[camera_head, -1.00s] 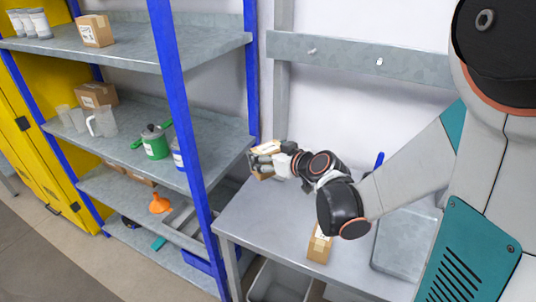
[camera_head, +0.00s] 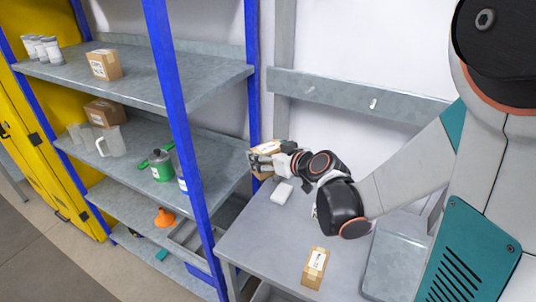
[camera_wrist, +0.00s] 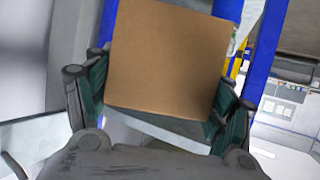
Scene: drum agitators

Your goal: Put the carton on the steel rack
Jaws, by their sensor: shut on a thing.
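My gripper (camera_head: 270,158) is shut on a brown carton (camera_head: 263,147) and holds it above the left end of the grey bench, close to a blue rack post. In the wrist view the carton (camera_wrist: 168,58) fills the space between the two green-padded fingers (camera_wrist: 165,100). The steel rack (camera_head: 205,83) has blue posts and several grey shelves, and stands to the left of the bench. The held carton is in front of the right post in the head view; how far apart they are, I cannot tell.
The rack's upper shelf bears a carton (camera_head: 103,64) and white-labelled jars (camera_head: 42,48). The bench (camera_head: 262,232) bears a labelled carton (camera_head: 315,268) and a white block (camera_head: 282,193).

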